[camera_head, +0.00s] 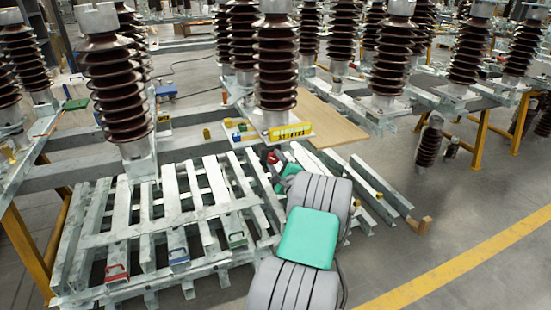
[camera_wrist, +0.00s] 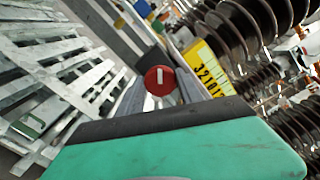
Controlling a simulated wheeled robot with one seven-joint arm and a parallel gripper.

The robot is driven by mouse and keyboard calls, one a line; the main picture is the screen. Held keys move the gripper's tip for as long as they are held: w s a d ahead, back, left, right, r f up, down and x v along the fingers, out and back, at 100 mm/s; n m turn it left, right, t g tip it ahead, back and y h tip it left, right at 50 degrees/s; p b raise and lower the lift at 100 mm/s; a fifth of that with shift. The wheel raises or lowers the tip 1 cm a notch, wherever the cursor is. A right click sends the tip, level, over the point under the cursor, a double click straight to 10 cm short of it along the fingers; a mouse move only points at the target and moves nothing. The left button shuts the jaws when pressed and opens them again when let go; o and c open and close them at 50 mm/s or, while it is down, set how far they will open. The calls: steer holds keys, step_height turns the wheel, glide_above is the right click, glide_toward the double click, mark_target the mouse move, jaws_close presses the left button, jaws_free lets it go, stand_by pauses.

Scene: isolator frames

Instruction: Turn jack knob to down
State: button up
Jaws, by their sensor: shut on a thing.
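The jack knob (camera_wrist: 160,80) is a round red disc with a short white mark, which runs up and down in the wrist view. In the head view it is a small red spot (camera_head: 272,157) at the tip of my arm, beside the foot of a brown insulator. My gripper (camera_head: 277,166) is at the knob and shut on it.
A yellow numbered plate (camera_head: 290,131) stands just beyond the knob; it is right of it in the wrist view (camera_wrist: 210,70). Brown ribbed insulators (camera_head: 275,65) rise close behind. Slatted metal frames (camera_head: 150,215) lie left. Open floor (camera_head: 440,230) is at right.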

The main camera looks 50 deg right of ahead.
steer(key=m+p, duration=0.2)
steer(key=m, duration=0.2)
steer(key=shift+r+m+p, duration=0.15)
steer(key=shift+m+p, duration=0.15)
steer(key=m+p, duration=0.3)
steer(key=m, duration=0.2)
steer(key=shift+m, duration=0.3)
steer(key=o, duration=1.4)
steer(key=v, duration=0.7)
steer(key=shift+s+a+b, duration=0.15)
steer(key=shift+s+b, duration=0.15)
steer(key=shift+s, duration=0.1)
